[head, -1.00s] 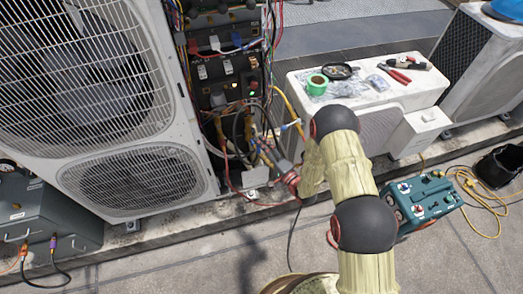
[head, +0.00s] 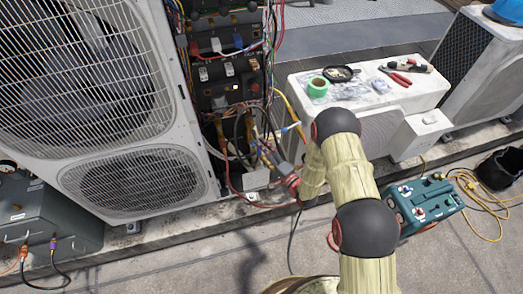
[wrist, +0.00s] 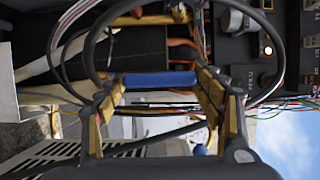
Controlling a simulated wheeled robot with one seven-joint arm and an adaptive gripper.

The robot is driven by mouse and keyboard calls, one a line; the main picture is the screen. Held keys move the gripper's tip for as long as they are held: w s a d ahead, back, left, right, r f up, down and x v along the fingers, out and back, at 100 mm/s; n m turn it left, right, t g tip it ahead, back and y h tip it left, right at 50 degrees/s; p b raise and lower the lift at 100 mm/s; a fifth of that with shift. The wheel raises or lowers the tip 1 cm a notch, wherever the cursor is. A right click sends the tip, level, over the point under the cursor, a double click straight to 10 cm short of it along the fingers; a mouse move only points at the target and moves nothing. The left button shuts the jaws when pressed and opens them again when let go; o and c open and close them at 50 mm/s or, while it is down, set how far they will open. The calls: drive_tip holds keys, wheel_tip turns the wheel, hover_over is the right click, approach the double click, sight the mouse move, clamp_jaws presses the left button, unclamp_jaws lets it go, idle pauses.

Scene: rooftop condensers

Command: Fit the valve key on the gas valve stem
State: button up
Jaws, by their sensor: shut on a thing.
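In the wrist view my gripper (wrist: 160,84) has its two yellow-padded fingers closed on the ends of a short blue bar, which looks like the handle of the valve key (wrist: 158,79). The rest of the key is hard to make out among the cables. In the head view my gripper (head: 270,157) is small, low in the open side of the large condenser, among pipes and wires. Brass-coloured fittings show at the top of the wrist view, but I cannot tell which is the gas valve stem, or whether the key touches it.
The large condenser (head: 112,180) stands left of my gripper, its wiring panel (head: 228,75) open above. Black cable loops surround the gripper. A white unit (head: 375,125) carrying tape and tools stands to the right. A teal box (head: 425,205) sits on the floor.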

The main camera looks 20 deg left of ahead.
drive_tip(key=shift+w+a+b, duration=0.25)
drive_tip(key=shift+w+a, duration=0.05)
drive_tip(key=shift+w, duration=0.2)
drive_tip(key=shift+w+a+b, duration=0.25)
drive_tip(key=shift+w+a, duration=0.05)
drive_tip(key=shift+w, duration=0.2)
idle(1.2)
drive_tip(key=o, duration=1.3)
drive_tip(key=shift+s+d, duration=0.1)
drive_tip(key=v, duration=1.1)
drive_tip(key=shift+s+d, duration=0.2)
drive_tip(key=shift+d, duration=0.1)
